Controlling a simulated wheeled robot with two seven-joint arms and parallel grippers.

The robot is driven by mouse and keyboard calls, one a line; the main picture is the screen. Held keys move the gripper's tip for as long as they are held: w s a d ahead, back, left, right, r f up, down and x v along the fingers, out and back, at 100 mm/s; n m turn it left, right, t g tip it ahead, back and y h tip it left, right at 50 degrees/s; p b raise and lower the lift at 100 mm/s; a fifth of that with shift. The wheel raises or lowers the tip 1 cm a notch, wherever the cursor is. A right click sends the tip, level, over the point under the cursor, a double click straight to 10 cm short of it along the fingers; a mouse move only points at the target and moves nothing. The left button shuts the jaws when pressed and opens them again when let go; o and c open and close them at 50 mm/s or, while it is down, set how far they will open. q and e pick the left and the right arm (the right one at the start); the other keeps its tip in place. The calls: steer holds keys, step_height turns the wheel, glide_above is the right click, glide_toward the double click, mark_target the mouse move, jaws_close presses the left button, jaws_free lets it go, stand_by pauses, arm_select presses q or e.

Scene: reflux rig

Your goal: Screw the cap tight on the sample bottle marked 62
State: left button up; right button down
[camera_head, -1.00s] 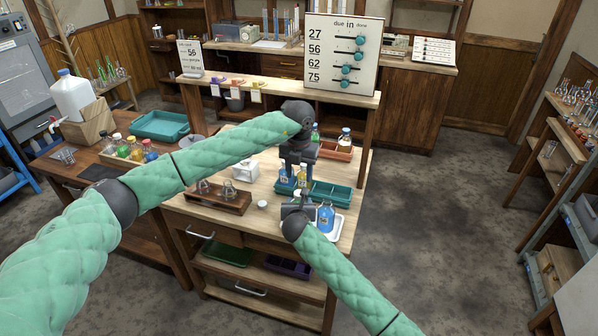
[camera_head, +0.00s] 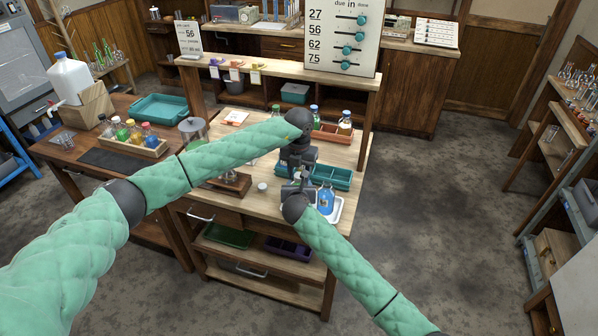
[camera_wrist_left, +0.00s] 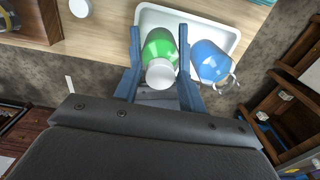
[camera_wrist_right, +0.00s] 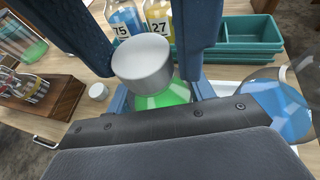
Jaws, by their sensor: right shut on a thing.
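A green sample bottle (camera_wrist_left: 160,46) with a white cap (camera_wrist_left: 160,74) on top shows in the left wrist view. It also shows in the right wrist view (camera_wrist_right: 165,97), with its cap (camera_wrist_right: 143,62). No number on it is visible. My right gripper (camera_wrist_right: 162,100) is shut on the bottle below the cap. My left gripper (camera_wrist_left: 158,38) points down from above, its fingers apart on both sides of the cap, with a gap visible. I cannot tell how tight the cap sits.
A blue flask (camera_head: 326,201) stands on a white tray (camera_head: 337,213) beside the grippers. A teal rack (camera_wrist_right: 243,33) is behind, near bottles marked 75 (camera_wrist_right: 122,25) and 27 (camera_wrist_right: 158,22). A loose white cap (camera_wrist_right: 98,91) lies on the table near a wooden rack (camera_wrist_right: 52,108).

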arm_select(q)
steer(key=c, duration=0.7)
steer(key=shift+m, duration=1.6)
steer(key=shift+c, duration=0.3)
steer(key=o, duration=1.1)
steer(key=shift+r, duration=2.25)
steer(key=shift+c, duration=0.4)
